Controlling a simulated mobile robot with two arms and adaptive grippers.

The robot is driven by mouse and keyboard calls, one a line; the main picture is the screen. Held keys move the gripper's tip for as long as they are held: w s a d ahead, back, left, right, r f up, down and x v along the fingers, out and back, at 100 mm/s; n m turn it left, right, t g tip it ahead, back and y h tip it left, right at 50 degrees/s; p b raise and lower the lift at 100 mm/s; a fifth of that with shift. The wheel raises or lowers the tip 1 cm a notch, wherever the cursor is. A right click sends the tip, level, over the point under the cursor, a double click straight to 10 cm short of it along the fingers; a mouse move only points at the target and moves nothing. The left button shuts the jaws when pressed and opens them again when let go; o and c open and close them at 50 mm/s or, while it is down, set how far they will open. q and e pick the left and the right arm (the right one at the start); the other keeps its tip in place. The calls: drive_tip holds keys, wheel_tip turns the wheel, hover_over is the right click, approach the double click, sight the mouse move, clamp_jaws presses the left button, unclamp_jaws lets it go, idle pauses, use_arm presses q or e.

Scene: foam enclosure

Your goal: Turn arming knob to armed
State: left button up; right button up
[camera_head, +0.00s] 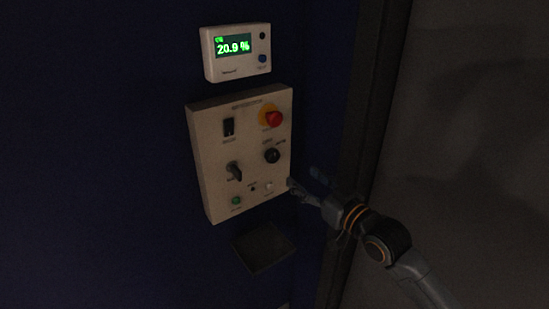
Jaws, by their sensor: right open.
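A beige control panel (217,186) is mounted on the dark blue wall. It carries a black lever-like knob (235,171) at lower left and a round black knob (272,156) at right. Their labels are too small to read, so I cannot tell which is the arming knob or its setting. My right gripper (304,183) is open and empty at the panel's lower right edge, right of and below the round knob. I cannot tell whether a fingertip touches the panel. My left gripper is out of view.
The panel also has a red mushroom button (274,119) on yellow, a black rocker switch (229,127), and a green light or button (236,201). A display unit (236,69) reading 20.9 % hangs above. A dark plate or box (264,247) sits below. A dark vertical post (371,110) stands at right.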

sight(276, 157)
drive_tip(key=p+x, duration=0.1)
drive_tip(key=x, duration=1)
drive_tip(key=shift+a+p, duration=0.1)
drive_tip(key=shift+p, duration=0.2)
drive_tip(key=c, duration=1.1)
drive_tip(key=shift+m, duration=0.4)
drive_tip(key=m, duration=0.5)
drive_tip(key=shift+m+p, duration=0.3)
drive_tip(key=shift+p, duration=0.05)
drive_tip(key=m+p, duration=0.1)
drive_tip(key=m, duration=0.4)
drive_tip(key=shift+w+f, duration=0.1)
drive_tip(key=shift+f, duration=0.05)
drive_tip(key=shift+m, duration=0.4)
